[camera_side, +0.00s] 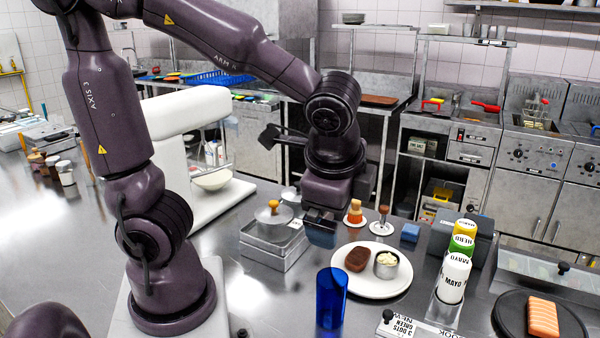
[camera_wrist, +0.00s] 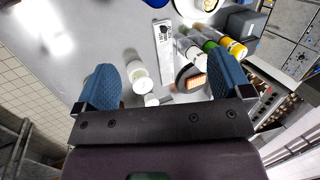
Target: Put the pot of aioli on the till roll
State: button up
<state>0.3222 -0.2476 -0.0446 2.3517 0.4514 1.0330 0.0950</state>
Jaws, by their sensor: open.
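The pot of aioli (camera_side: 386,265) is a small metal cup with a pale creamy filling. It stands upright on a white plate (camera_side: 372,290) beside a brown patty (camera_side: 358,258). My gripper (camera_side: 321,238) is above the counter, left of the plate and apart from the pot. Its blue fingers are spread wide with nothing between them in the wrist view (camera_wrist: 160,64). The pot shows at that view's top edge (camera_wrist: 208,4), partly cut off. A white cylinder (camera_wrist: 137,74) between the fingers, far below, may be the till roll; I cannot tell for sure. I cannot make it out in the side view.
Squeeze bottles (camera_side: 454,277) stand right of the plate. A blue cup (camera_side: 331,298) stands in front of it. A metal scale-like box (camera_side: 273,240) is to its left. Salmon (camera_side: 543,316) lies on a black plate (camera_side: 511,318) at the right.

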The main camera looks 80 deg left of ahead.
jog(key=s+a+r+n+t+h, duration=0.2)
jog(key=s+r+n+t+h, duration=0.1)
jog(key=n, duration=0.5)
jog(key=shift+s+a+r+h, duration=0.2)
jog(key=shift+s+r+h, duration=0.3)
jog(key=shift+s+r, duration=0.4)
